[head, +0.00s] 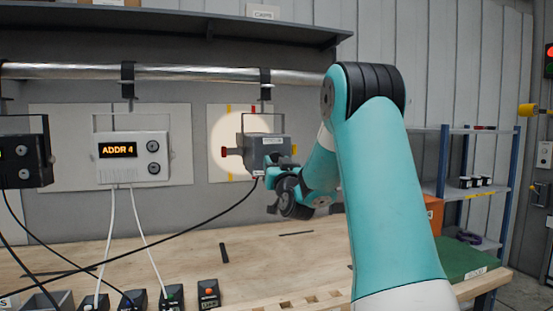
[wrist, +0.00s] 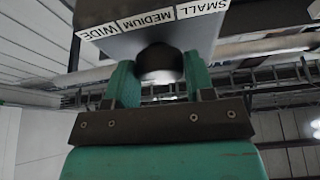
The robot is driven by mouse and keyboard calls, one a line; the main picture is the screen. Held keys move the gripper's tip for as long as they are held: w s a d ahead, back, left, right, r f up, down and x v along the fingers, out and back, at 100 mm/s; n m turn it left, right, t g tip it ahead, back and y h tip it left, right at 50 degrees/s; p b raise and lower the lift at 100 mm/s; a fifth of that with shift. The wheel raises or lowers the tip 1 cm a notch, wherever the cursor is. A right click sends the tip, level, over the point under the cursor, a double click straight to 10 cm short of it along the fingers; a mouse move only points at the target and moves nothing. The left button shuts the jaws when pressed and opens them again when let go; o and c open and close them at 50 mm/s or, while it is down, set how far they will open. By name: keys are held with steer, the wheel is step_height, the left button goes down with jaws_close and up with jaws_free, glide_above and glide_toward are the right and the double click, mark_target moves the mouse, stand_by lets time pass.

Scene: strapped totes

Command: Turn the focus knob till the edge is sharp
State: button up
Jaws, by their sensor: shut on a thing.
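My gripper (head: 272,179) is under the lamp. In the wrist view, its teal fingers are shut on a dark round knob (wrist: 160,60) beneath the lamp body, beside labels SMALL, MEDIUM, WIDE (wrist: 155,19).
A white box reading ADDR 4 (head: 132,158) and a dark box (head: 22,160) hang to the left. Cables cross the wooden bench (head: 240,245). Several small pedal-like units (head: 208,292) stand at its front. The pipe (head: 190,73) runs above the lamp.

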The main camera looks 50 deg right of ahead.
steer(key=shift+w+r+m+g+h+p, duration=0.15)
steer(key=shift+m+p, duration=0.4)
steer(key=shift+p, duration=1.05)
steer(key=shift+s+r+m+g+h+p, duration=0.2)
steer(key=shift+m+p, duration=0.3)
steer(key=shift+p, duration=1.05)
steer(key=shift+w+r+m+g+h+p, duration=0.2)
steer(key=shift+m+p, duration=0.35)
steer(key=shift+p, duration=1.05)
steer(key=shift+a+f+m+g+h+p, duration=0.1)
steer(key=shift+f+m+g+h+p, duration=0.3)
steer(key=shift+m+p, duration=0.6)
steer(key=o, duration=0.9)
steer(key=shift+f, duration=0.1)
